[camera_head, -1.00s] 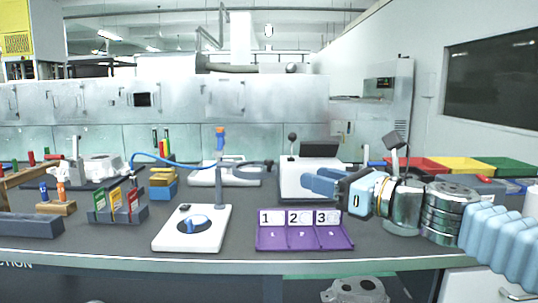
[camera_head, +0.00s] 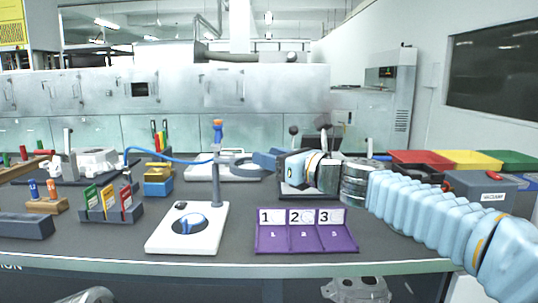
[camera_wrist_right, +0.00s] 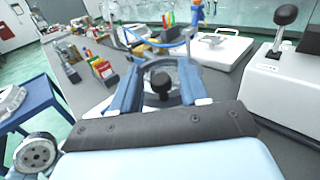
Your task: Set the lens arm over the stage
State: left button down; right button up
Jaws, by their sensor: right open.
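The lens stand has a white base (camera_head: 168,238), an upright grey post (camera_head: 216,182) and a blue-and-orange knob on top. My right gripper (camera_head: 266,158) is open at the ring's right side. My left gripper is not in view.
A purple tray (camera_head: 306,240) with numbered cards is at the front. A white box with a lever (camera_wrist_right: 290,80) stands close by my right gripper. A blue cable (camera_head: 160,154) arches left from the post. Card racks (camera_head: 108,214) stand left. Coloured bins (camera_head: 465,159) are at right.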

jog(key=shift+w+a, duration=0.35)
jog(key=shift+c, duration=0.2)
grip_shut()
jog(key=shift+s, duration=0.1)
